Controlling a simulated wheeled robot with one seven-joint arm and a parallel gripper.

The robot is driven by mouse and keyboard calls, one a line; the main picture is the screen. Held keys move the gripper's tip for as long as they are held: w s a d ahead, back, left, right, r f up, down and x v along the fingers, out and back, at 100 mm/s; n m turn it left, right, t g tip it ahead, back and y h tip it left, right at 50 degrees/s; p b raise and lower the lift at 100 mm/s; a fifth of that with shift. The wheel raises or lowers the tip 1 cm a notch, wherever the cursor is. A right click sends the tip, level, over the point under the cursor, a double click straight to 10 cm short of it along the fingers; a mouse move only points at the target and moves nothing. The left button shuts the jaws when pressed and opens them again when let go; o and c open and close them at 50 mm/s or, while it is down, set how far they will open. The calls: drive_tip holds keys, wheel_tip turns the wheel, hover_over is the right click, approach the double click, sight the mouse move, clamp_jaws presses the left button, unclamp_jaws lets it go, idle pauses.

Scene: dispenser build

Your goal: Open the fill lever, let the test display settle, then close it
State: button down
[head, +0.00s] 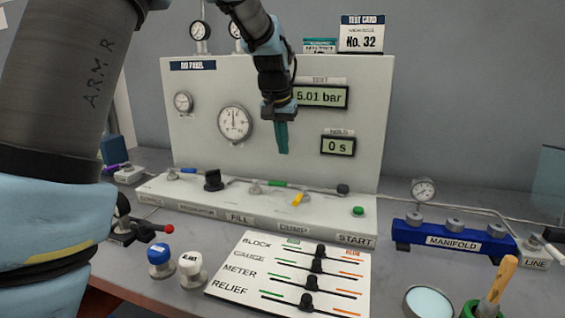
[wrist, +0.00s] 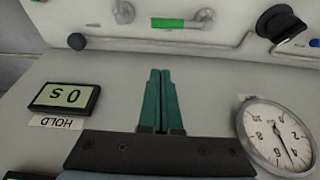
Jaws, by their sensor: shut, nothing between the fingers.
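The fill lever (head: 276,184) has a green handle that lies along the pipe, to the right of its valve body, above the FILL label. It also shows upside down at the top of the wrist view (wrist: 181,23). The test display (head: 320,97) reads 5.01 bar, its left edge close behind my arm. My gripper (head: 283,152) points down in front of the panel, above the fill lever and apart from it. Its teal fingers are together and empty, also in the wrist view (wrist: 161,72).
The dump lever (head: 298,199) has a yellow handle turned toward the front. The hold display (head: 338,146) reads 0 s. A black regulator knob (head: 213,180) stands left of the fill lever, and a green start button (head: 358,211) sits at right. A slider board (head: 290,275) lies in front.

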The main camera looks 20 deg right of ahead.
sight(285, 171)
drive_tip(key=p+x, duration=0.2)
drive_tip(key=x, duration=0.7)
drive_tip(key=shift+a+f, duration=0.1)
drive_tip(key=shift+s+a+r+p, duration=0.2)
drive_tip(key=shift+s+a+p, duration=0.2)
drive_tip(key=shift+s+a, duration=0.15)
drive_tip(key=shift+s+a+r+p, duration=0.15)
drive_tip(key=shift+s+a+p, duration=0.25)
drive_tip(key=shift+s+a, duration=0.4)
drive_tip(key=shift+f, duration=0.1)
